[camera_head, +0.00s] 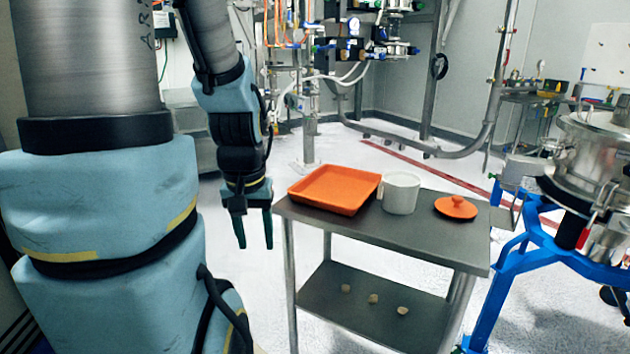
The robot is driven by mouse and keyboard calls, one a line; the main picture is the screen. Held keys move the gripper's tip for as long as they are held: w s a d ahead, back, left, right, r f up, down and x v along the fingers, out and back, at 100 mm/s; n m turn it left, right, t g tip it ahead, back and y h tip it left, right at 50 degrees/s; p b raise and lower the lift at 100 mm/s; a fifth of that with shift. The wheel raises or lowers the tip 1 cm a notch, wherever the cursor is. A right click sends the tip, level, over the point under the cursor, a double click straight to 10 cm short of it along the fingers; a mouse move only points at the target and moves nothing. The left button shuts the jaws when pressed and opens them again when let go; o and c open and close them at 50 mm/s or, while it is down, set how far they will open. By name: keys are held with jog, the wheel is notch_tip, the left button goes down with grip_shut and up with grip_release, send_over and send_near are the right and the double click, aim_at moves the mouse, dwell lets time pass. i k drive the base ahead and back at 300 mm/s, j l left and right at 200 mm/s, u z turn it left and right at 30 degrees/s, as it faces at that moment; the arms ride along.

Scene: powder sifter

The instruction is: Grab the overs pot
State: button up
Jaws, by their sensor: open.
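A white pot (400,193) with a side handle stands upright and without a lid on the steel table (440,232). It is the only pot that I see, and its inside is mostly hidden. An orange lid with a knob (456,207) lies flat on the table to its right. My gripper (254,236) hangs with its fingers pointing down, to the left of the table. It is open and empty, apart from the pot, with the orange tray between them in the picture.
A shallow orange tray (334,189) sits left of the pot, close to it. The lower shelf (340,310) holds several small pale lumps. A steel sifter (597,160) on a blue frame (540,255) stands close to the table's right end. Pipework stands behind.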

aim_at(398, 191)
jog(key=k+l+u, duration=0.1)
jog(key=l+u, duration=0.15)
jog(key=u, duration=0.15)
jog(key=k+l+u, duration=0.1)
jog(key=l+u, duration=0.25)
jog(key=k+l+u, duration=0.15)
jog(key=u, duration=0.25)
jog(key=k+l+u, duration=0.15)
jog(key=u, duration=0.2)
jog(key=k+l, duration=0.2)
jog(key=k, duration=0.2)
